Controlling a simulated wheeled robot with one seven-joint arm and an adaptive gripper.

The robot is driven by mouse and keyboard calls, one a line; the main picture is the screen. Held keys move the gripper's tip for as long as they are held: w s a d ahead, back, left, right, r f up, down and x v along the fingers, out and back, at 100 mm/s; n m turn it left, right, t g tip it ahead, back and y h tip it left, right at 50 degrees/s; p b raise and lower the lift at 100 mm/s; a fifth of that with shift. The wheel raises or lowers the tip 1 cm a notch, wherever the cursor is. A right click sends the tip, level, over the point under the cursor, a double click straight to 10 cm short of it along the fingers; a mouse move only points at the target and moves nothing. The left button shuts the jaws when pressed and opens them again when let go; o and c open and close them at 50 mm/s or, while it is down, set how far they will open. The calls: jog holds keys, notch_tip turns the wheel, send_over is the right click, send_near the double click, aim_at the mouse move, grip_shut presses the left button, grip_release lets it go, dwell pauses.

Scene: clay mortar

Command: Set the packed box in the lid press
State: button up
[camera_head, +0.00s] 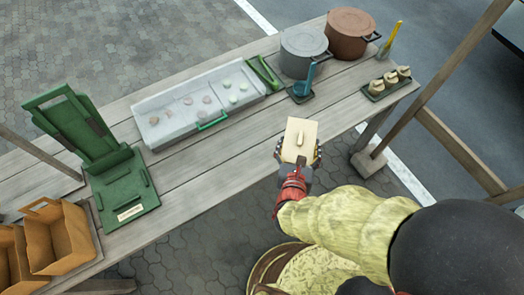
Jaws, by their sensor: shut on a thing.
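My gripper (298,158) is shut on the packed box (305,131), a small cream block-like box with a raised strip on its top. The gripper holds it in front of the table's near edge, right of the middle of the view. The gripper hides the box's lower part, and its contents do not show. The green lid press (128,195) stands at the table's left end, well to the left of my gripper. It has a flat base with low raised guides, a small pale label and a tilted upright panel at the back. Its base is empty.
A pale tray (160,145) with several round pieces and a green-handled tool lies between press and box. Two brown open cartons (62,235) stand at the left. Grey (303,52) and brown (350,32) pots stand at the back right, near a small dark tray (386,83) of pale pieces.

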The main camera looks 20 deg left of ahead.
jog(key=shift+s+d, duration=0.2)
jog(key=shift+s, duration=0.2)
jog(key=shift+s+r, duration=0.2)
jog(key=shift+r, duration=0.05)
jog(key=shift+d+r, duration=0.1)
jog(key=w+a+f+b, duration=0.3)
jog(key=w+a+f, duration=0.2)
jog(key=w+a, duration=0.15)
jog(key=b, duration=0.3)
send_over(273, 141)
jog(key=f, duration=0.4)
jog(key=shift+s+d, duration=0.2)
jog(key=shift+d, duration=0.05)
jog(key=shift+w+a+f, duration=0.1)
jog(key=shift+f, duration=0.1)
jog(key=shift+w+a+f+b, duration=0.1)
jog(key=shift+f+b, duration=0.35)
jog(key=shift+f, duration=0.45)
jog(key=shift+w+a+f+b, duration=0.1)
jog(key=shift+f+b, duration=0.3)
jog(key=shift+f, duration=0.5)
